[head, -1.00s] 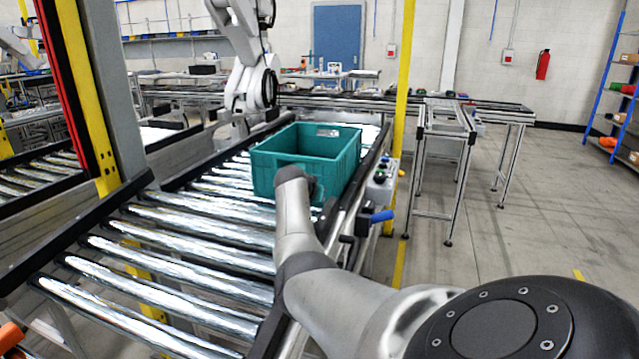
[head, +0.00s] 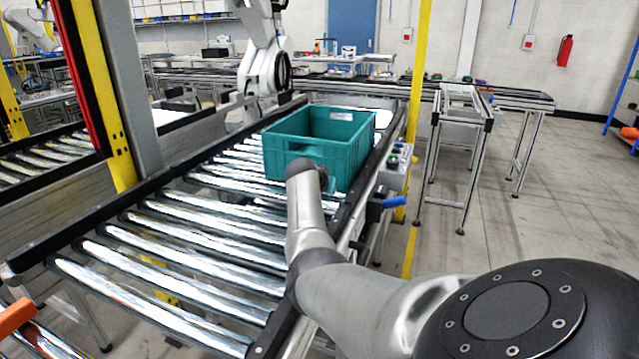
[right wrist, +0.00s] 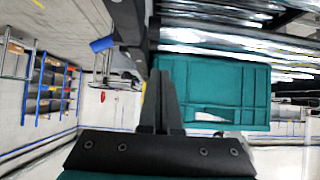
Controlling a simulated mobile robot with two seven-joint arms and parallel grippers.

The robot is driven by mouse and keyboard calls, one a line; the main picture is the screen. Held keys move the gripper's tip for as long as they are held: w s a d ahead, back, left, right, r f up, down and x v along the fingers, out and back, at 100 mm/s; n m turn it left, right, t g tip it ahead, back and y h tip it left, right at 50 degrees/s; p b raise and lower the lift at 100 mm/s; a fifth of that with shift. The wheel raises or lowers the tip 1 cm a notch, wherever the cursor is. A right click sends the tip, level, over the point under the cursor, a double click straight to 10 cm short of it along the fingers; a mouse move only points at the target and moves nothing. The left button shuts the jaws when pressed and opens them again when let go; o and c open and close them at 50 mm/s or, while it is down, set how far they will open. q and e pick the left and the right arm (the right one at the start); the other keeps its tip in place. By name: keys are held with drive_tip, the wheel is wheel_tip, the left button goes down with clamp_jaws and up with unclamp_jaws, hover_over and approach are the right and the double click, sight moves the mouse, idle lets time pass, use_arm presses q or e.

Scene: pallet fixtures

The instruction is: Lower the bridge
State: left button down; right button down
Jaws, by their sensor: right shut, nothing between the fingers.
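I cannot tell for certain which part is the bridge. The conveyor's roller section (head: 180,235) lies across the middle of the head view, its near end at the lower left. A teal crate (head: 345,160) stands on the rollers, and it also shows in the right wrist view (right wrist: 235,95). My right arm reaches toward the crate's near side, and its gripper is hidden in the head view. In the right wrist view my right gripper (right wrist: 161,70) is shut and empty, its fingers overlapping the crate's left edge in the picture. Contact cannot be told. My left gripper is not in view.
A blue handle (head: 395,202) and a grey control box (head: 395,166) sit on the conveyor's right side, beside a yellow post (head: 418,90). An orange part (head: 15,317) shows at the lower left. A small table frame (head: 458,125) stands right.

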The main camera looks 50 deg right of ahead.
drive_tip(key=shift+s+a+r, duration=0.1)
drive_tip(key=shift+a+r, duration=0.25)
drive_tip(key=shift+a, duration=0.05)
drive_tip(key=p+v, duration=0.3)
drive_tip(key=v, duration=1)
drive_tip(key=shift+a, duration=0.2)
drive_tip(key=shift+s+r, duration=0.1)
